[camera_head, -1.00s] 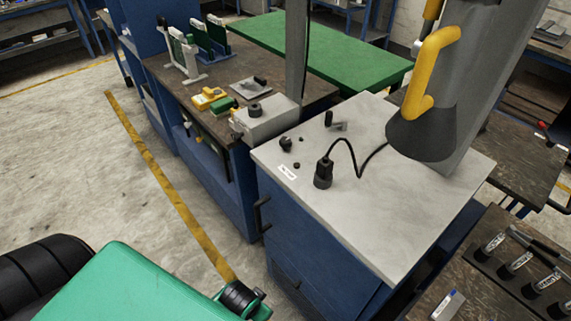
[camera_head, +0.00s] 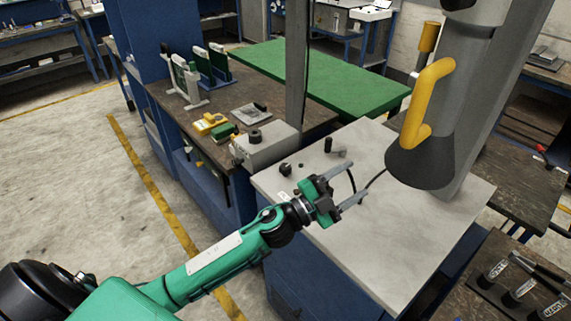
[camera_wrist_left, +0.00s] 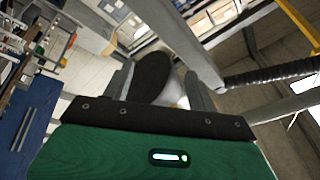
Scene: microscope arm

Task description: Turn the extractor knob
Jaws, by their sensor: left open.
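The extractor is a thick grey arm (camera_head: 478,95) with a yellow handle (camera_head: 430,98) and a dark cone hood (camera_head: 422,161) above the white-topped cabinet (camera_head: 375,235). A small black knob (camera_head: 285,169) is on the cabinet top; I cannot tell whether it is the extractor knob. My left gripper (camera_head: 352,182) is open and empty over the cabinet top, left of the hood and apart from it. In the left wrist view a dark round shape (camera_wrist_left: 152,77), likely the hood, shows beyond the spread fingers. My right gripper is out of view.
A black upright peg (camera_head: 328,145) stands on the cabinet top behind my gripper. A grey box (camera_head: 266,145) sits on the bench to the left, near a grey post (camera_head: 297,65). The cabinet's front top is clear.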

